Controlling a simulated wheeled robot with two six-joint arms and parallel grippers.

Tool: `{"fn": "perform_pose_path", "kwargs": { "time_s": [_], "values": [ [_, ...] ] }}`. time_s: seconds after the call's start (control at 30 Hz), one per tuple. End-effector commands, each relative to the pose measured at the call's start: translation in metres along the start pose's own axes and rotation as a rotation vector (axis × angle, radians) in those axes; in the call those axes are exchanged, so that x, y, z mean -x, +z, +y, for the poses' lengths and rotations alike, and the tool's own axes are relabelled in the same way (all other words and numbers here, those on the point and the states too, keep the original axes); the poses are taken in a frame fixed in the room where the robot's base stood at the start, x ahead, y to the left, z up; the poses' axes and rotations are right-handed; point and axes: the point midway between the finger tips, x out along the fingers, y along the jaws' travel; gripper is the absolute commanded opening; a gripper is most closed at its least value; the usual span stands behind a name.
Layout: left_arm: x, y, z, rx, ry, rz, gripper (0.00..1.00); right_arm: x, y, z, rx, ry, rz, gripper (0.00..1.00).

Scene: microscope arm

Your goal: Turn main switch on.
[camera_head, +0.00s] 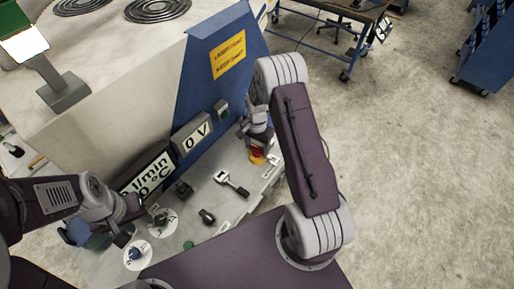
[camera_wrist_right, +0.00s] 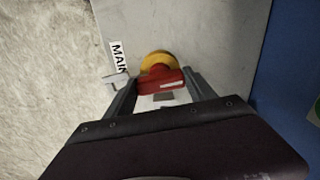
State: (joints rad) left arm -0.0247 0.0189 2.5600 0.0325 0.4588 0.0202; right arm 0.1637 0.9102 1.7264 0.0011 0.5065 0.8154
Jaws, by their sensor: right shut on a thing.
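The main switch is a red handle on a yellow round base. It shows in the head view (camera_head: 257,156) at the far right end of the grey control panel, and in the right wrist view (camera_wrist_right: 160,78) between the two fingers. Its red handle lies roughly across the wrist picture, slightly tilted. My right gripper (camera_wrist_right: 158,92) is shut on the handle; its fingers flank it. In the head view the right gripper (camera_head: 257,142) reaches down to the switch and partly hides it. My left gripper (camera_head: 124,222) hangs over the panel's left part; its finger gap is unclear.
A white label reading "MAIN" (camera_wrist_right: 119,57), partly cut off, sits beside the switch. The control panel (camera_head: 215,180) carries several knobs and a lever switch (camera_head: 232,183). A blue wall with a yellow sign (camera_head: 229,54) stands behind. Open concrete floor (camera_head: 420,150) lies to the right.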

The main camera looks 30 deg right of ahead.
Motion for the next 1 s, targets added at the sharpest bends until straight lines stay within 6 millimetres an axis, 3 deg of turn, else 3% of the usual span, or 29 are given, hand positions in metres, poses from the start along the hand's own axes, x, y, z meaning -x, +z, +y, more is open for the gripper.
{"fn": "perform_pose_path", "kwargs": {
  "time_s": [0.3,0.83,0.87,0.93,1.0],
  "values": [
    [-0.0027,0.0003,-0.0001,0.000,0.000,0.000,0.36,0.0018,-0.0035,-0.0016,-0.105,-0.007,0.009,0.00],
    [-0.0028,0.0003,-0.0001,0.000,0.000,0.000,0.36,0.0023,-0.0040,-0.0018,-0.130,-0.008,0.009,0.00],
    [-0.0028,0.0003,-0.0001,0.000,0.000,0.000,0.36,0.0024,-0.0040,-0.0018,-0.130,-0.009,0.009,0.66],
    [-0.0028,0.0003,0.0000,0.000,0.000,0.000,0.36,0.0022,-0.0036,-0.0017,-0.130,-0.008,0.008,0.85],
    [-0.0028,0.0003,0.0000,0.000,0.000,0.000,0.36,0.0018,-0.0029,-0.0013,-0.129,-0.006,0.007,0.85]
  ]
}}
